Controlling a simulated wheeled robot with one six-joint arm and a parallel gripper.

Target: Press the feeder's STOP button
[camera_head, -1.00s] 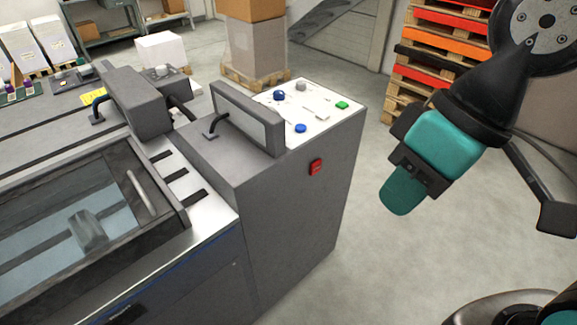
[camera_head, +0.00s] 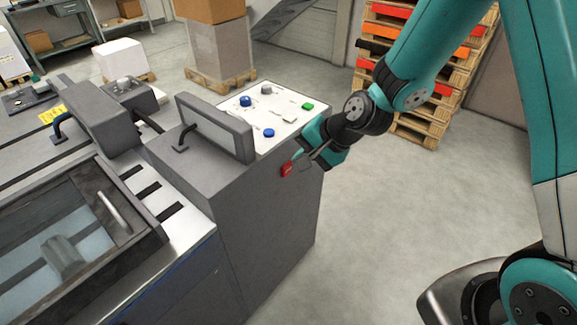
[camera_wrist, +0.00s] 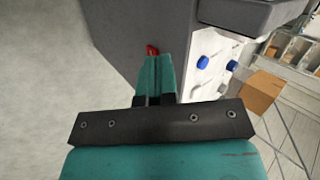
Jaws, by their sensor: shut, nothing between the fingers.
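The red STOP button (camera_head: 287,170) is on the side face of the grey feeder cabinet (camera_head: 265,215), below its white control panel (camera_head: 272,112). My gripper (camera_head: 297,156) is shut and empty, with its fingertips right at the button in the head view. In the wrist view the shut fingers (camera_wrist: 154,62) point at the red button (camera_wrist: 152,49), whose lower part they hide. I cannot tell whether the tips touch it or whether it is pushed in.
The panel carries blue knobs, including one near its front (camera_head: 268,132), and a green button (camera_head: 307,106). Stacked pallets (camera_head: 425,100) stand behind my arm. The floor right of the cabinet is clear.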

